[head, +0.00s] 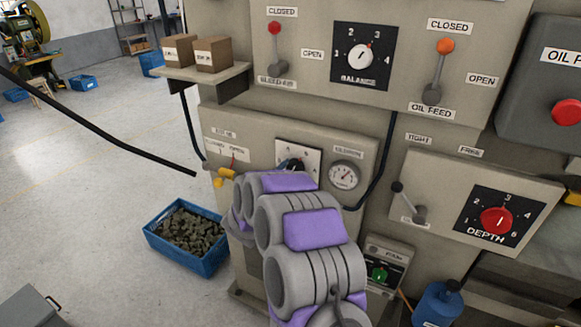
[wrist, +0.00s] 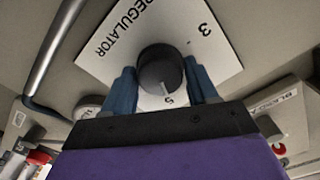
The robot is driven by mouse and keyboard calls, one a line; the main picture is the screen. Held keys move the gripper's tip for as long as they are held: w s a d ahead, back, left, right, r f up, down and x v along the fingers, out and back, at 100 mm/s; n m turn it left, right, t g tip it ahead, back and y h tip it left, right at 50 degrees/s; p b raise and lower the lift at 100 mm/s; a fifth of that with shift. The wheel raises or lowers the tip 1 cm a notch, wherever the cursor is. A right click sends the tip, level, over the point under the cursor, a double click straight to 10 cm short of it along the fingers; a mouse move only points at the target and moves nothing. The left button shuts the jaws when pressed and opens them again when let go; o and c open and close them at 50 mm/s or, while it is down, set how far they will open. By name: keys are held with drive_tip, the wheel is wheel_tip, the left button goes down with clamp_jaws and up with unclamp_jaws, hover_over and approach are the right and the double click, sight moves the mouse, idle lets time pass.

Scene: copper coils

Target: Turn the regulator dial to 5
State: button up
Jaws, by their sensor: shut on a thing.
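The regulator dial (wrist: 158,66) is a round dark knob on a white plate (wrist: 108,62) marked REGULATOR. The figure 3 shows at the upper right of the plate and a 5 just below the knob in the wrist view. A pale pointer line on the knob points down toward the 5. My gripper (wrist: 161,82) has its blue fingers on both sides of the knob, shut on it. In the head view the plate (head: 311,158) is partly hidden behind my gripper (head: 291,166), and its figures cannot be read there.
A pressure gauge (head: 344,177) sits right of the plate, and a yellow valve handle (head: 227,173) to its left. The balance dial (head: 361,57) and lever switches are above. The depth dial (head: 496,220) is at the right. A blue crate (head: 183,255) stands on the floor.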

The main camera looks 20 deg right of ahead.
drive_tip(key=shift+f, duration=0.15)
idle(0.4)
drive_tip(key=o, duration=0.9)
drive_tip(key=shift+w, duration=0.1)
drive_tip(key=shift+o, duration=0.8)
drive_tip(key=v, duration=1.7)
drive_tip(key=shift+a, duration=0.15)
